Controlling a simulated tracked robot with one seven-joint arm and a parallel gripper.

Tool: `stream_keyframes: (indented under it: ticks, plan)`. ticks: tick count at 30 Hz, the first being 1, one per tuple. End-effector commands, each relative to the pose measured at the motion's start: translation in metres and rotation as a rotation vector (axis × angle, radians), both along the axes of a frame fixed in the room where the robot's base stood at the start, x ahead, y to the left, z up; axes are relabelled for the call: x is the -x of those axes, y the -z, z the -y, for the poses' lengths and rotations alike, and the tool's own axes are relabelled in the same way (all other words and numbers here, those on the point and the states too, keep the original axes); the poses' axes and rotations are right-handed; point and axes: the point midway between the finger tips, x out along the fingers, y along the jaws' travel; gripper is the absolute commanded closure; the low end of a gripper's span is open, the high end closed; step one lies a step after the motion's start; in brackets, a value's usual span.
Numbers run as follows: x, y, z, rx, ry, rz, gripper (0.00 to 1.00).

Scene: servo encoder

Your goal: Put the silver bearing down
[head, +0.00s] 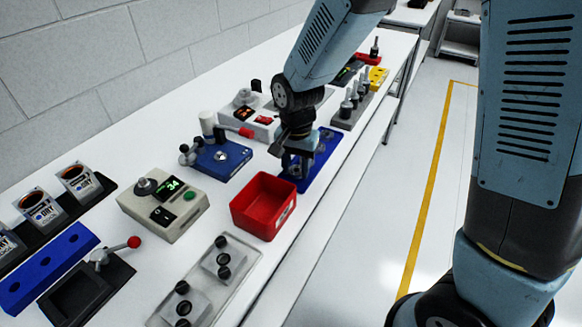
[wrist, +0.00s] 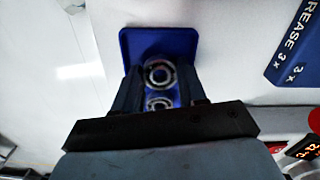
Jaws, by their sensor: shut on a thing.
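My gripper (head: 297,163) points down over a blue tray (head: 325,160) near the front edge of the bench. In the wrist view, a silver bearing (wrist: 159,73) sits between the two fingertips, and my gripper is shut on it. A second silver ring (wrist: 159,103) shows just behind it between the fingers. The blue tray (wrist: 185,40) lies below and beyond the fingertips. Small ring shapes show on the tray beside my gripper in the head view. I cannot tell whether the held bearing touches the tray.
An open red bin (head: 263,205) stands close by, left of the blue tray. A blue fixture (head: 217,160) with a red-handled lever is behind it. A grey rack with upright pegs (head: 355,100) lies beyond. A beige meter (head: 163,205) and a clear tray (head: 210,280) are nearer.

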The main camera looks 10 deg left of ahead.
Motion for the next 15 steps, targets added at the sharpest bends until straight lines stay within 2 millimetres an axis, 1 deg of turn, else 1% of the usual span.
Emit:
stream_keyframes:
  ticks: [2, 13, 14, 15]
  plan:
    - [0.0002, 0.0069, 0.0002, 0.0, 0.0, 0.0, 0.95]
    - [0.0003, 0.01, 0.0003, 0.0, 0.0, 0.0, 0.95]
    - [0.0002, 0.0099, 0.0003, 0.0, 0.0, 0.0, 0.57]
    - [0.0002, 0.0097, 0.0003, -0.001, 0.0, 0.0, 0.53]
